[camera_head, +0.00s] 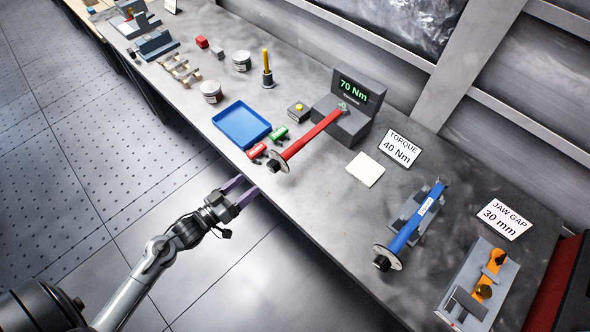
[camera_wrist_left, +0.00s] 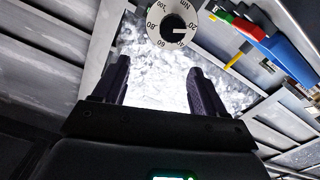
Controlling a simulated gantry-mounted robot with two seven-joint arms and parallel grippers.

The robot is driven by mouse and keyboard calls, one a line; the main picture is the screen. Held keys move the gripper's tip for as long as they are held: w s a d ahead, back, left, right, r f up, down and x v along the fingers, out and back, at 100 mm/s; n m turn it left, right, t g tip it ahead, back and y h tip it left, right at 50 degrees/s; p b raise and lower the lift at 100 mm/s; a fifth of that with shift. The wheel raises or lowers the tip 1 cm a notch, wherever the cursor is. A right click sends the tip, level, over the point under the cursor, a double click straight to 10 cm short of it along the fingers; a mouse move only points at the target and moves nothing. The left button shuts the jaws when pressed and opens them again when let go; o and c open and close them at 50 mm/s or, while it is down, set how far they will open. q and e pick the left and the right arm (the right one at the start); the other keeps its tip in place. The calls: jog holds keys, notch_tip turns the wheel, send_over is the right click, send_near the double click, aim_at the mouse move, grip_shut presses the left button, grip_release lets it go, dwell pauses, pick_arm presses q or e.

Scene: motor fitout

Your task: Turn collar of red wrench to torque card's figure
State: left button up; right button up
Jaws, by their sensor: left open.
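The red wrench (camera_head: 315,134) lies across the bench, its far end at the grey tester (camera_head: 342,122), whose green display reads 70 Nm. Its collar (camera_head: 277,162), a dark knob with a pale scale disc, sits at the near end by the bench edge. In the left wrist view the numbered disc (camera_wrist_left: 155,14) shows ahead of the fingertips, with a pale mark on its black knob. The torque card (camera_head: 398,149) reads 40 Nm. My left gripper (camera_head: 246,187) is open and empty in front of the bench edge, apart from the collar. My right gripper is out of view.
A blue tray (camera_head: 241,143), with red and green small parts beside it, lies left of the collar. The floor side is clear.

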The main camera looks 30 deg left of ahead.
aim_at(270, 168)
pick_arm(q)
jog(key=w+f, duration=0.1)
jog(key=w, duration=0.2)
jog(key=w+d+b, duration=0.1)
jog(key=w, duration=0.3)
jog(key=w+f, duration=0.1)
jog(key=w, duration=0.2)
jog(key=shift+w+d+f, duration=0.15)
jog(key=shift+d+f, duration=0.2)
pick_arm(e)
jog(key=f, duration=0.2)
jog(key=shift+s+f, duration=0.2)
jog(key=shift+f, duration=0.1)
pick_arm(q)
jog(key=shift+c, duration=0.3)
jog(key=c, duration=1)
jog(key=shift+m, duration=0.3)
